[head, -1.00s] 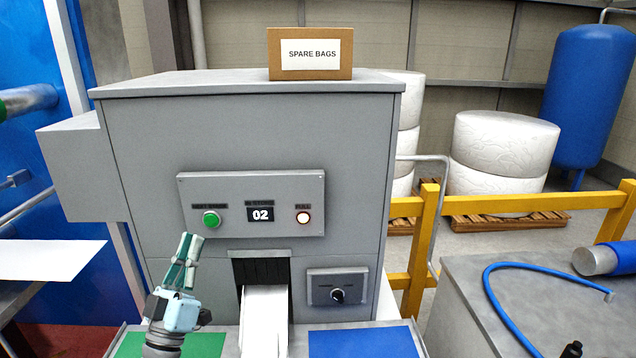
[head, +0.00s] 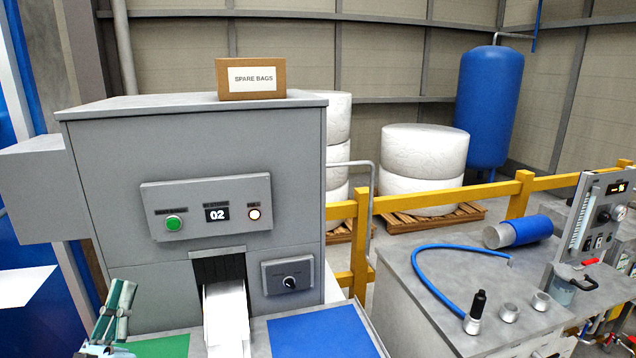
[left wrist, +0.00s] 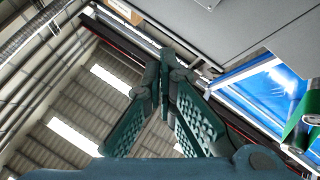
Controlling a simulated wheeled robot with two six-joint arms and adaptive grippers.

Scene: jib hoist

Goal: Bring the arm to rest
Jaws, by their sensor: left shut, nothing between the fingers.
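My left gripper (head: 119,297) is at the lower left of the head view, in front of the grey machine (head: 200,130) and below left of its control panel (head: 152,220). Its green fingers point up and are shut with nothing between them. The left wrist view shows the two fingers (left wrist: 165,65) meeting at their tips, with the roof behind. The gripper is apart from the panel's green button (head: 174,223). My right gripper is in neither view.
White material (head: 226,312) hangs from the machine's slot between a green mat (head: 165,347) and a blue mat (head: 312,337). A dial box (head: 288,272) is beside the slot. A yellow rail (head: 448,195) and a grey bench with a blue hose (head: 421,275) stand at right.

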